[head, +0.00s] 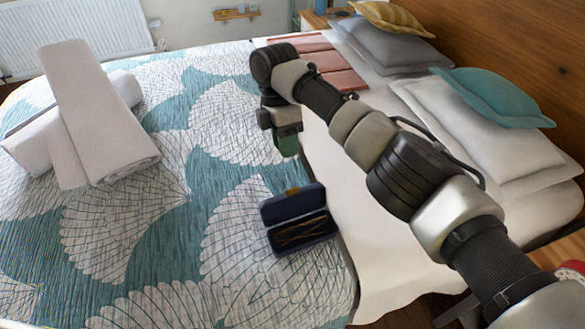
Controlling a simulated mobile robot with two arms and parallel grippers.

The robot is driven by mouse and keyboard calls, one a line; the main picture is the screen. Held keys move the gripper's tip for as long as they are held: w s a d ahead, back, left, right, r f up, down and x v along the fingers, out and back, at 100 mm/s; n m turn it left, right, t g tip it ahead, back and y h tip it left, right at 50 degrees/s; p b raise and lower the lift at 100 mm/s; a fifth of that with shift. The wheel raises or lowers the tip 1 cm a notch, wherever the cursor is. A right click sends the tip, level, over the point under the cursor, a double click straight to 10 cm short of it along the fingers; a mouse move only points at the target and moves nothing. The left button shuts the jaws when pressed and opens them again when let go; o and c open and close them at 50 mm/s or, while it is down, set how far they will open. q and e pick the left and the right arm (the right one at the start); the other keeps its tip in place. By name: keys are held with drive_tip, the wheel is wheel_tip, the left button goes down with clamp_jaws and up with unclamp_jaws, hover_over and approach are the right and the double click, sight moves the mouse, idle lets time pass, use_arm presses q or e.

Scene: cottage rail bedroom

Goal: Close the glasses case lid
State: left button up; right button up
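The glasses case (301,219) is a dark blue box lying on the quilt near the bed's right side. Its lid (293,204) stands open at the back, with a gold-coloured patch at its top edge. A pair of thin-framed glasses (301,231) lies inside the case. My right gripper (287,143) points down over the bed, behind the case in the picture and apart from it. Its dark, greenish end is small, and the fingers cannot be told apart. My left gripper is not in view.
Rolled white towels (95,125) lie on the quilt (200,230) at left. Pillows (480,125) and a teal cushion (495,95) lie at right by the wooden headboard (500,40). The quilt left of the case is clear.

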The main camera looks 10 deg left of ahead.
sight(291, 189)
drive_tip(key=x, duration=0.3)
drive_tip(key=s+x, duration=0.1)
drive_tip(key=x, duration=0.2)
drive_tip(key=shift+r, duration=0.2)
drive_tip(key=x, duration=0.4)
drive_tip(key=shift+f, duration=0.25)
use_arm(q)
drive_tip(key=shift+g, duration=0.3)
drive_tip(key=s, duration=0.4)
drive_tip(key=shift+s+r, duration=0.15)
use_arm(e)
clamp_jaws()
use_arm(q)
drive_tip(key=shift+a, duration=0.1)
